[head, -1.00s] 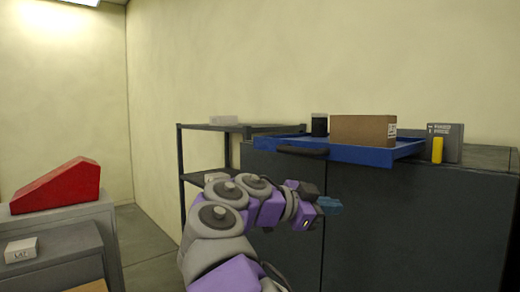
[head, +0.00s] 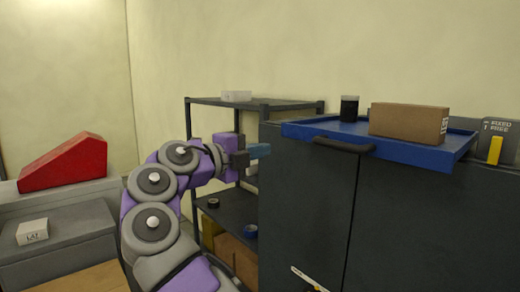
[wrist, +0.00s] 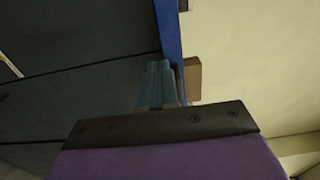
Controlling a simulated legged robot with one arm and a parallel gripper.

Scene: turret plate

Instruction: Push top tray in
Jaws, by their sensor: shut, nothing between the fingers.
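The blue top tray (head: 405,152) sits on top of a dark grey cabinet (head: 400,220) and sticks out past its front edge. A black handle (head: 344,145) is on its front side. A black cup (head: 349,108) and a brown box (head: 408,122) stand in the tray. My gripper (head: 260,151) is shut and empty, left of the tray's left end and a little lower than the handle. In the wrist view my blue-grey fingers (wrist: 161,85) are together, and the tray's blue edge (wrist: 168,30) runs up beyond them, with part of the brown box (wrist: 193,80) beside it.
A dark shelf rack (head: 225,200) with a white box (head: 237,96) on top stands left of the cabinet. A grey sign with a yellow lever (head: 495,150) is at the right. A red wedge (head: 65,163) lies on a grey unit at the left.

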